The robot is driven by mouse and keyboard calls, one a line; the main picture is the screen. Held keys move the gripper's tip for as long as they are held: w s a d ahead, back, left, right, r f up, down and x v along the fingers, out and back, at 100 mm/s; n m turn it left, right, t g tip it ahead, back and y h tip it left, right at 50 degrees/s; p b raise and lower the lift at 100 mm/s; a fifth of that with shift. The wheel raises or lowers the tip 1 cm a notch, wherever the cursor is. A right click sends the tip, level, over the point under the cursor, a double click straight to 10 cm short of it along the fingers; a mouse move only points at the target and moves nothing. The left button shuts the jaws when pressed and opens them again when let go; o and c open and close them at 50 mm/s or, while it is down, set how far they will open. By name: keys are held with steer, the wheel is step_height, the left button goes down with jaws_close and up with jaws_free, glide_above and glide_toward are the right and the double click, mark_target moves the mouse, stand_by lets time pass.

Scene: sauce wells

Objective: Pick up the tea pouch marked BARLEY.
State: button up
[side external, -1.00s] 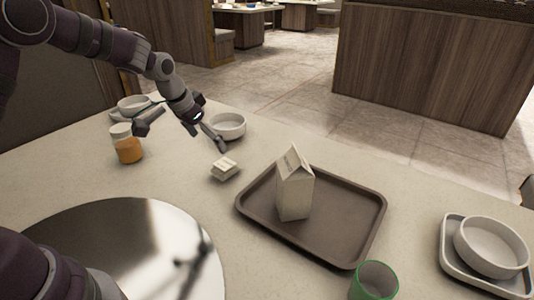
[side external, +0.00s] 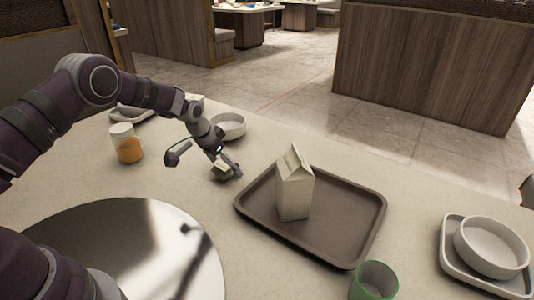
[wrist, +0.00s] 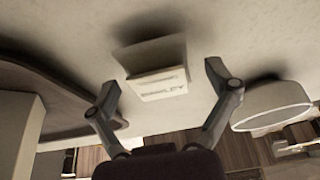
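The BARLEY tea pouch (side external: 221,172) is a small pale packet on the table, left of the brown tray. In the wrist view the pouch (wrist: 158,85) sits between the fingers, its BARLEY lettering readable upside down. My gripper (side external: 205,165) is low over the pouch, with one finger partly covering it in the side view. In the wrist view my gripper (wrist: 160,76) has its fingers spread wide, one on each side of the pouch, with gaps to both.
The brown tray (side external: 345,247) holds an upright carton (side external: 295,190) close to the pouch. A white bowl (side external: 229,127) stands behind my gripper. A jar with orange contents (side external: 127,147) is to the left. A green cup (side external: 374,281) and a tray with a bowl (side external: 491,247) are at right.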

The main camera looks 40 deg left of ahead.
steer(key=c, duration=1)
